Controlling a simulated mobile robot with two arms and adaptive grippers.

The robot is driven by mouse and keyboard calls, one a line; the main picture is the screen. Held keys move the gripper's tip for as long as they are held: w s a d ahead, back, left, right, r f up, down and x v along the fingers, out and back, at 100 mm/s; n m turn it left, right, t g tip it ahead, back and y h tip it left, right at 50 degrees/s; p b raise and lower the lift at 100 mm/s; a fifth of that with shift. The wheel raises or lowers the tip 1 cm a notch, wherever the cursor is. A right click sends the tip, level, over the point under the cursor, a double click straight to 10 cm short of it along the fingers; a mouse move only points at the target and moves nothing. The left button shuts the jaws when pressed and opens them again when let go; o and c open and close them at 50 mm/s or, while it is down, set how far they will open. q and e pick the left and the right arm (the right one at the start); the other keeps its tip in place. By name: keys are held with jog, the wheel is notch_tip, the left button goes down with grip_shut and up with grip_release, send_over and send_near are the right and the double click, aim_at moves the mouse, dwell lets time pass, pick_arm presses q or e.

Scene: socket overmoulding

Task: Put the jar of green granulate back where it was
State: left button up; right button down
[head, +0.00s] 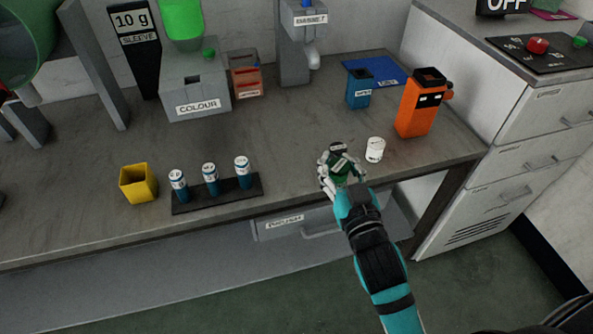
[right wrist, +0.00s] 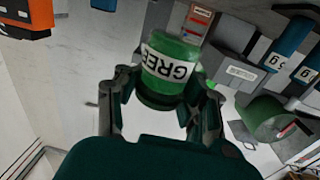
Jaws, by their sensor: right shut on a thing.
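The green granulate jar (right wrist: 170,68), with a white label reading "GREE", sits between the fingers of my right gripper (right wrist: 160,105) in the right wrist view. In the head view my right gripper (head: 337,165) is shut on the jar (head: 341,172), near the bench's front edge. The fingers hide much of the jar there, and I cannot tell whether it touches the bench. A white jar (head: 375,149) stands just right of the gripper, apart from it. My left gripper is not in view.
An orange container (head: 421,104), a blue bin (head: 359,88) and a blue mat (head: 377,71) are behind to the right. A black rack (head: 226,197) with three blue-and-white vials and a yellow cup (head: 138,184) stand to the left. The bench (head: 290,130) behind the gripper is clear.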

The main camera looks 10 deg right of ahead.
jog(key=s+a+f+n+y, duration=0.2)
jog(key=s+a+y, duration=0.1)
jog(key=a, duration=0.3)
jog(key=w+d, duration=0.1)
jog(key=w, duration=0.4)
jog(key=w+d+f, duration=0.1)
jog(key=w, duration=0.4)
jog(key=w+d+f, duration=0.1)
jog(key=w, duration=0.4)
jog(key=shift+w, duration=0.15)
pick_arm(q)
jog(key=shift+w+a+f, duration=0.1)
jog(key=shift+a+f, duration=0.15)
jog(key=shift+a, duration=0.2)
pick_arm(e)
jog(key=shift+f, duration=1.7)
jog(key=shift+f, duration=0.15)
jog(key=c, duration=0.8)
grip_release()
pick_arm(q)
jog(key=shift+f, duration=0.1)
pick_arm(e)
jog(key=shift+o, duration=0.2)
